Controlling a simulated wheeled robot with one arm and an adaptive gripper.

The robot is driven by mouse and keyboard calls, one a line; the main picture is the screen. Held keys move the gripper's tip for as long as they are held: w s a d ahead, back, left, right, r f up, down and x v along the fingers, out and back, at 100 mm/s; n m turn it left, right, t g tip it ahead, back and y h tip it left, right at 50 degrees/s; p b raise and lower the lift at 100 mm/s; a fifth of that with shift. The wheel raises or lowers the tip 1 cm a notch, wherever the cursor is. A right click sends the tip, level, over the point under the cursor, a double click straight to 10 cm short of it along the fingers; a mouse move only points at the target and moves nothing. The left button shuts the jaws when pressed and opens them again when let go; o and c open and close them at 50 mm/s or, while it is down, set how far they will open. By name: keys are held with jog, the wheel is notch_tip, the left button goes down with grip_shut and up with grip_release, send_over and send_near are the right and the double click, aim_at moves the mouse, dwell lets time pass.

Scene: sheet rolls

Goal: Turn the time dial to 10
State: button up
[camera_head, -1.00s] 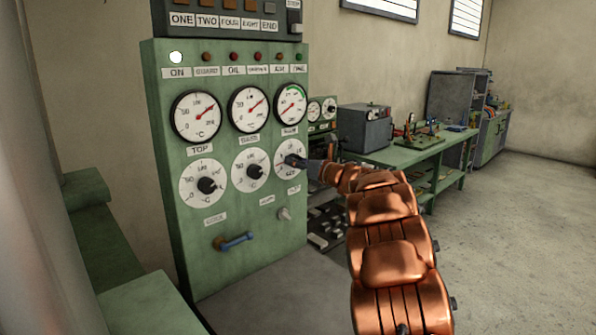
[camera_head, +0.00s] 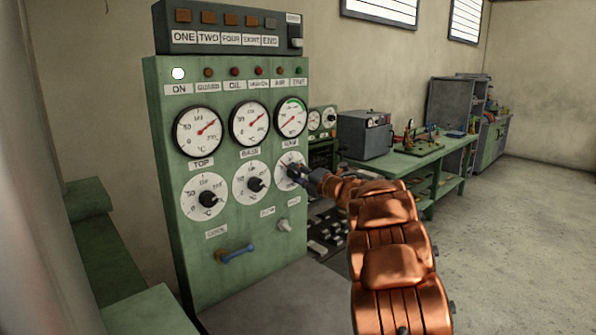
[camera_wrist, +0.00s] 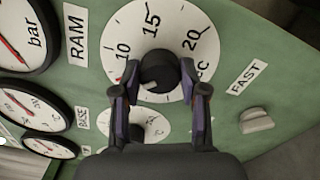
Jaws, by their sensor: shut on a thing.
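The time dial (camera_wrist: 115,40) is a white round face marked 10, 15, 20 and SEC, with a black knob (camera_wrist: 160,72) at its centre. In the head view it is the rightmost white dial (camera_head: 283,164) of the lower row. My gripper (camera_wrist: 160,76) has one finger on each side of the knob and is shut on it. In the head view my gripper (camera_head: 302,175) reaches the dial from the right and covers part of it. A pale mark shows at the knob's lower left in the wrist view; I cannot tell for certain which number the knob points to.
The green panel (camera_head: 165,130) also bears two other white dials and three gauges. A small FAST lever (camera_wrist: 257,120) sits beside the dial. A blue-handled lever (camera_head: 236,253) sticks out below. A green workbench (camera_head: 400,150) stands behind on the right.

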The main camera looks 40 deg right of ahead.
jog(key=m+p, duration=0.5)
jog(key=m, duration=0.3)
dwell(0.5)
jog(key=o, duration=1.1)
jog(key=shift+o, duration=0.2)
jog(key=shift+s, duration=0.1)
jog(key=s+d, duration=0.1)
jog(key=s, duration=1)
jog(key=shift+s+d, duration=0.35)
